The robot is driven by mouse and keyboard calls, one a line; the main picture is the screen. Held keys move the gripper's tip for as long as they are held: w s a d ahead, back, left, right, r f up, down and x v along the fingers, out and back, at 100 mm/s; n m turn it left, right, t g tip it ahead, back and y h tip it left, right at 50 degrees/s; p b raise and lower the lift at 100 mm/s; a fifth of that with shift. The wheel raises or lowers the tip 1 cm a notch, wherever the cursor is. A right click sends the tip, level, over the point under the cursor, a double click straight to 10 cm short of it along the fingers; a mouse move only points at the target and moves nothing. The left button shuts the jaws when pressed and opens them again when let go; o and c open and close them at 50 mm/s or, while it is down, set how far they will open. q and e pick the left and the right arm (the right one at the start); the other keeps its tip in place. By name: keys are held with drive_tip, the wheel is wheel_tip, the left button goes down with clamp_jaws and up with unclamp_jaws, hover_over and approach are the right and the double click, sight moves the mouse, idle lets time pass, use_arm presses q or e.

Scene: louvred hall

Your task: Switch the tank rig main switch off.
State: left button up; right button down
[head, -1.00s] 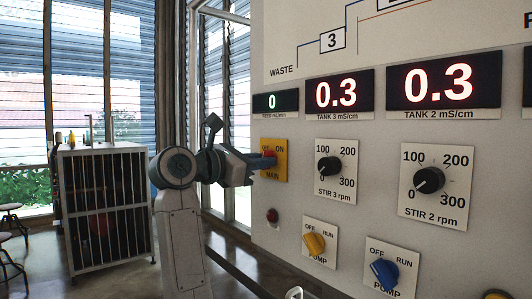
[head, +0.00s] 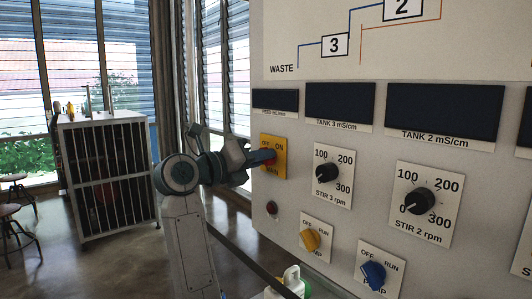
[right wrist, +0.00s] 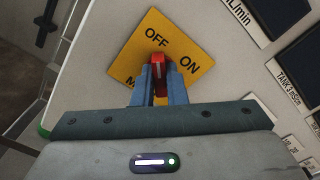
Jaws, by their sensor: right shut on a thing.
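The main switch is a red handle (right wrist: 161,64) on a yellow plate (head: 280,146) marked OFF, ON and MAIN, at the left edge of the panel. My right gripper (head: 266,157) is shut on the red handle. In the right wrist view both fingers (right wrist: 160,80) flank the handle, and the yellow plate (right wrist: 130,57) appears turned. The handle's visible end is close to the OFF label there. The fingers hide part of the handle and of the MAIN label. My left gripper is not in view.
The panel's displays (head: 340,103) are dark. Stir knobs (head: 415,201) and yellow and blue pump switches (head: 373,275) sit right of and below the main switch. A small red round part (head: 271,208) is below it. A barred cabinet (head: 105,190) and stools (head: 20,215) stand left.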

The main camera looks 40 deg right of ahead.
drive_tip(key=c, duration=1.4)
unclamp_jaws()
drive_tip(key=shift+a, duration=0.1)
drive_tip(key=shift+s+a+b, duration=0.15)
drive_tip(key=shift+a+b, duration=0.25)
drive_tip(key=shift+a, duration=1.35)
drive_tip(key=shift+s+a+b, duration=0.1)
drive_tip(key=shift+a+b, duration=0.25)
drive_tip(key=shift+a, duration=1.35)
